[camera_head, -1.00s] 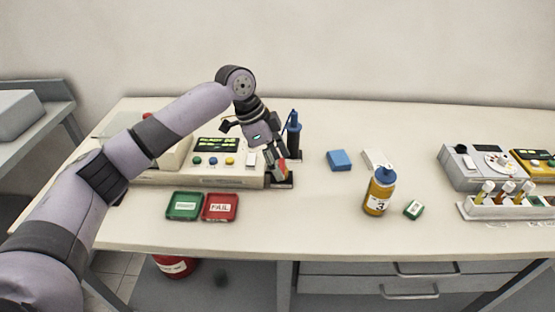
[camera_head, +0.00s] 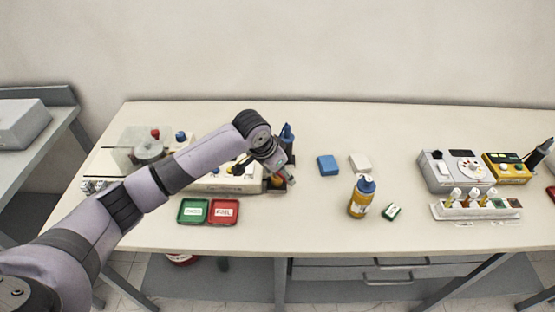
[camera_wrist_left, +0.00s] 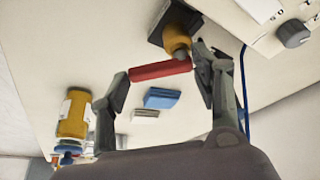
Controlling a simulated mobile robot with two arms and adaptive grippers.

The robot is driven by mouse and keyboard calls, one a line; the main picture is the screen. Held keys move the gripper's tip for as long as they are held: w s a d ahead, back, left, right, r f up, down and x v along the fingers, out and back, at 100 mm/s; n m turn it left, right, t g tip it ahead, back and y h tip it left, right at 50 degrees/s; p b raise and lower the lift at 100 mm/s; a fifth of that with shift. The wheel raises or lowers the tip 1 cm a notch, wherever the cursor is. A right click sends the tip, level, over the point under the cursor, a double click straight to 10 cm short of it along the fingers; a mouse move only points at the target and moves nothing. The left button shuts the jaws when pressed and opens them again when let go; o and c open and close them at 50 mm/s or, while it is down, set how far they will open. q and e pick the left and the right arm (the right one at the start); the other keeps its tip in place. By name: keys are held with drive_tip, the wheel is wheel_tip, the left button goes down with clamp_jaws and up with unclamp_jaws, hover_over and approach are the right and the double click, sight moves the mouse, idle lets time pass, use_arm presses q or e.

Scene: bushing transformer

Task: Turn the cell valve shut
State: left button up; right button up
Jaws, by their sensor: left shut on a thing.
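The cell valve has a yellow-orange body (camera_wrist_left: 177,38) on a dark square base (camera_wrist_left: 165,22) and a red bar handle (camera_wrist_left: 160,70). My left gripper (camera_wrist_left: 160,78) has one finger at each end of the red handle and is shut on it. In the head view the left gripper (camera_head: 280,178) is at the valve, beside the beige instrument. The wrist and fingers hide most of the valve there, so the handle's angle to the body is hard to tell. My right gripper is not in view.
A blue-and-black upright device (camera_head: 287,135) stands close behind the gripper. Green (camera_head: 192,211) and red (camera_head: 224,211) trays lie in front. A yellow bottle (camera_head: 361,198), blue block (camera_head: 328,165) and white block (camera_head: 360,163) stand to the right, with clear table between.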

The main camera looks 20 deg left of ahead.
use_arm(q)
drive_tip(key=n+p, duration=0.1)
drive_tip(key=n+y+p, duration=0.1)
drive_tip(key=n+p, duration=0.1)
drive_tip(key=d+n+p, duration=0.1)
drive_tip(key=p, duration=0.1)
drive_tip(key=shift+w+r+n+t+y, duration=0.25)
drive_tip(key=shift+w+n+t+y, duration=0.05)
drive_tip(key=shift+w, duration=0.1)
drive_tip(key=shift+w+f+n+y+p, duration=0.2)
drive_tip(key=shift+n+y+p, duration=0.4)
drive_tip(key=shift+n, duration=0.6)
drive_tip(key=shift+w+n+y+p, duration=0.3)
drive_tip(key=shift+w+n+p, duration=0.05)
drive_tip(key=shift+n, duration=0.75)
drive_tip(key=o, duration=1.2)
drive_tip(key=shift+c, duration=0.2)
drive_tip(key=v, duration=1.2)
